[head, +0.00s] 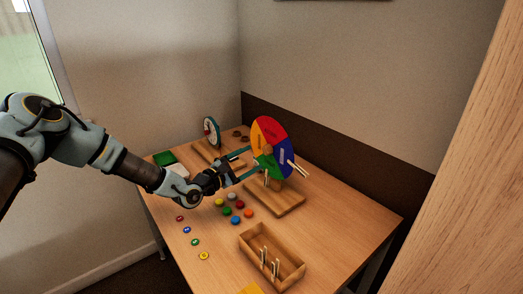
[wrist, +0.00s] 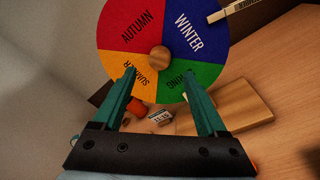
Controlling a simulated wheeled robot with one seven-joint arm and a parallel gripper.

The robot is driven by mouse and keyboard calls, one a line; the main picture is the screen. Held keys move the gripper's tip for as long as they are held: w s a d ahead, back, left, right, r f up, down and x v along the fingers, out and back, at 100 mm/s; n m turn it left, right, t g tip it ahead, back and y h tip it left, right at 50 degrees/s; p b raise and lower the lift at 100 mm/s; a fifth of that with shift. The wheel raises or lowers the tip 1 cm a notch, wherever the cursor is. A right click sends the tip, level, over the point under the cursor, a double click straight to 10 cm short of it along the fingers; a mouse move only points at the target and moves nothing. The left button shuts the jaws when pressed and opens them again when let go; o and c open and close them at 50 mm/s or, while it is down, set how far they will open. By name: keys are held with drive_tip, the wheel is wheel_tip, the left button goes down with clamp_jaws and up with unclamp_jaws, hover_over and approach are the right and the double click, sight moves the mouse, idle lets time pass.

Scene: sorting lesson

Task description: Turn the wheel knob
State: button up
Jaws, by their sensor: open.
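The season wheel (head: 268,132) stands upright on a wooden base (head: 285,205) on the table, with red, blue, green and orange quarters. The round wooden knob (wrist: 159,59) is at the wheel's centre. My gripper (wrist: 163,78) is open and empty, its two teal fingers pointing at the wheel's lower half, one either side below the knob. My gripper (head: 243,165) also shows in front of the wheel in the head view.
A clothes peg (wrist: 232,10) is clipped to the wheel's rim. A clock-like dial (head: 211,132) stands further back. Several coloured counters (head: 235,220) lie on the table (head: 325,225), with a wooden box of pegs (head: 285,272) in front. A green tray (head: 164,158) is at left.

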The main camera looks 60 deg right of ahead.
sight(265, 151)
drive_tip(key=d, duration=0.2)
drive_tip(key=d+p, duration=0.1)
drive_tip(key=s+d, duration=0.1)
drive_tip(key=d, duration=0.1)
drive_tip(key=shift+d+p, duration=0.3)
drive_tip(key=shift+p, duration=0.1)
clamp_jaws()
